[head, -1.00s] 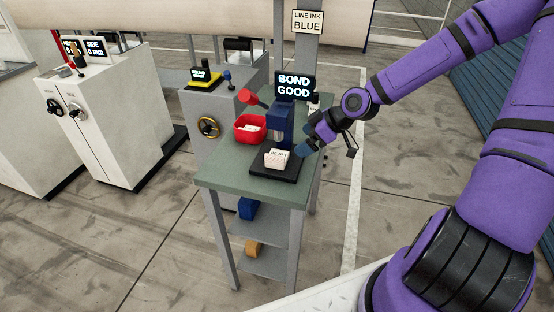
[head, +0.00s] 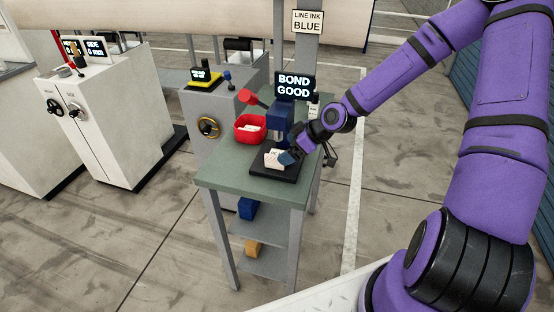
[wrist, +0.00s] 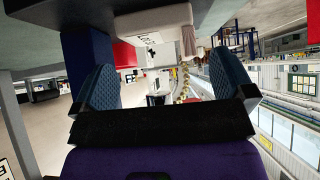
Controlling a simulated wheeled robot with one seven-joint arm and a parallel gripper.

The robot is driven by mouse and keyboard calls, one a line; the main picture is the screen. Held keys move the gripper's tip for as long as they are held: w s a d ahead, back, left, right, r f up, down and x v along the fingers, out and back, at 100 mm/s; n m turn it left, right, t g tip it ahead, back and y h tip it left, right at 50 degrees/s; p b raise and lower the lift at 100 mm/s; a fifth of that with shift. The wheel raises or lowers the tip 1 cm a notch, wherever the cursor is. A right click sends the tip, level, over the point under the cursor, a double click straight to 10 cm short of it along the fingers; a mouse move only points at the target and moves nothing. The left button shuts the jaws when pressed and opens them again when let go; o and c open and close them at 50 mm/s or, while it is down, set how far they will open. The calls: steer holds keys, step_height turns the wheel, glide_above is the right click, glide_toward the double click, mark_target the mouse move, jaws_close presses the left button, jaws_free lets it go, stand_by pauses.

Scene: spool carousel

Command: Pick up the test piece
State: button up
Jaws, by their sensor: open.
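The test piece, a small whitish block with dark print (head: 271,158), sits on the black base plate of the blue bench press (head: 282,122). My gripper (head: 286,157) is right beside its right side in the head view and hides part of it. In the wrist view my two blue fingers stand wide apart with a gap (wrist: 165,78) between them. A white printed piece, apparently the test piece (wrist: 150,22), shows at the top between them. I cannot tell whether a finger touches it.
A red bin (head: 249,135) with pale pieces stands on the green table (head: 225,178) behind the press plate. A "BOND GOOD" display (head: 294,86) rises behind the press. A red lever knob (head: 251,97) sticks out left. The table's front left is clear.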

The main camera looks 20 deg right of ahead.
mark_target(271, 161)
steer(key=shift+x, duration=2.1)
steer(key=shift+d, duration=0.1)
steer(key=c, duration=0.9)
steer(key=shift+r, duration=0.1)
